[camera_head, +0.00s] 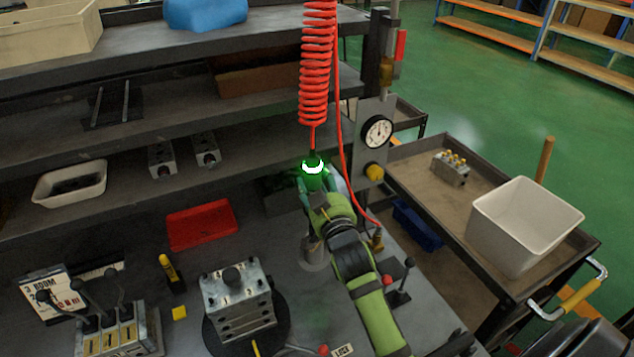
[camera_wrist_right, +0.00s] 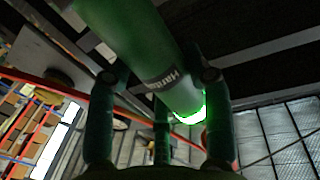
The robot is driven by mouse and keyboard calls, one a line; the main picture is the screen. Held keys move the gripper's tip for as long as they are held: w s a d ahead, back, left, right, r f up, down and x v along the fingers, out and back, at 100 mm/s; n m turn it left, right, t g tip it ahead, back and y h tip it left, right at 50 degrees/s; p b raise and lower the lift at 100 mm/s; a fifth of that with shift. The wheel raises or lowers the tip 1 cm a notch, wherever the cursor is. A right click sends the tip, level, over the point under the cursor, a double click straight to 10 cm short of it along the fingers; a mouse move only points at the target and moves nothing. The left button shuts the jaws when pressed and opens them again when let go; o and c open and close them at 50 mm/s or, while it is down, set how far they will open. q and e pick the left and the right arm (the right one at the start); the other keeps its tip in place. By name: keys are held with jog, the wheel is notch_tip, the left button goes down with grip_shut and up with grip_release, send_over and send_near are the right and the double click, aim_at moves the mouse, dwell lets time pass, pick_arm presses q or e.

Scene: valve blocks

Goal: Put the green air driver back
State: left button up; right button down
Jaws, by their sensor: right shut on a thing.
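The green air driver (camera_head: 314,178) is upright below a red coiled hose (camera_head: 314,75), with a glowing white-green ring near its top. My right gripper (camera_head: 318,190) is shut on it, above the workbench. In the right wrist view, the driver's green cylinder (camera_wrist_right: 135,40) runs between the fingers of my right gripper (camera_wrist_right: 165,105), with a lit ring at its lower end. A grey cup-like holder (camera_head: 314,258) stands on the bench below the gripper, partly hidden by my right arm. My left gripper is not in view.
A valve block (camera_head: 237,297) sits on a round black fixture, left of my arm. A red tray (camera_head: 202,224) lies behind it. A pressure gauge (camera_head: 378,131) stands right of the driver. A cart with a white bin (camera_head: 525,225) is at the right. Shelves edge the back.

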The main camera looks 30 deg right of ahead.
jog(key=shift+r, duration=0.2)
jog(key=shift+f+b, duration=3.25)
jog(key=shift+f, duration=1.5)
jog(key=shift+c, duration=2.1)
grip_release()
jog(key=shift+f, duration=0.1)
jog(key=shift+s+f, duration=0.1)
jog(key=shift+f, duration=0.15)
jog(key=v, duration=1.2)
jog(key=shift+r, duration=0.25)
jog(key=shift+a+f, duration=0.1)
jog(key=shift+f, duration=0.05)
